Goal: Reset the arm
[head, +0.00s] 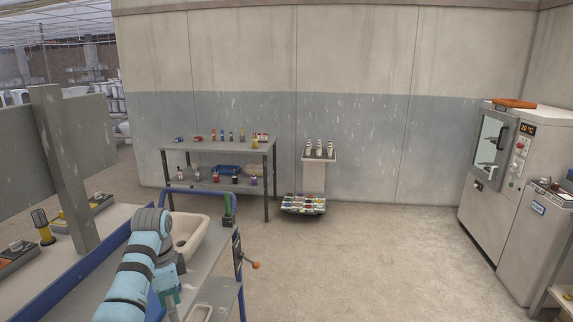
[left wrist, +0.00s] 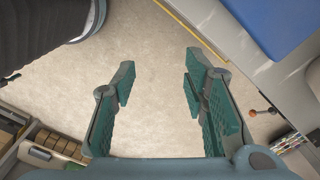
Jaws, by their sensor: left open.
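My left arm (head: 133,268) comes in from the bottom left of the head view, beside a workbench. My left gripper shows in the left wrist view (left wrist: 158,84), with its two teal fingers spread apart. Nothing is between the fingers, and bare floor shows beyond them. In the head view a teal part of the gripper (head: 167,285) shows below the wrist, and its fingertips cannot be made out. My right gripper is in neither view.
The blue-railed bench (head: 222,268) with a beige basin (head: 190,235) is close by the left arm. A shelf table (head: 222,150) with bottles and a small stand (head: 314,180) are at the wall. A kiln-like cabinet (head: 487,165) stands right. The middle floor is clear.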

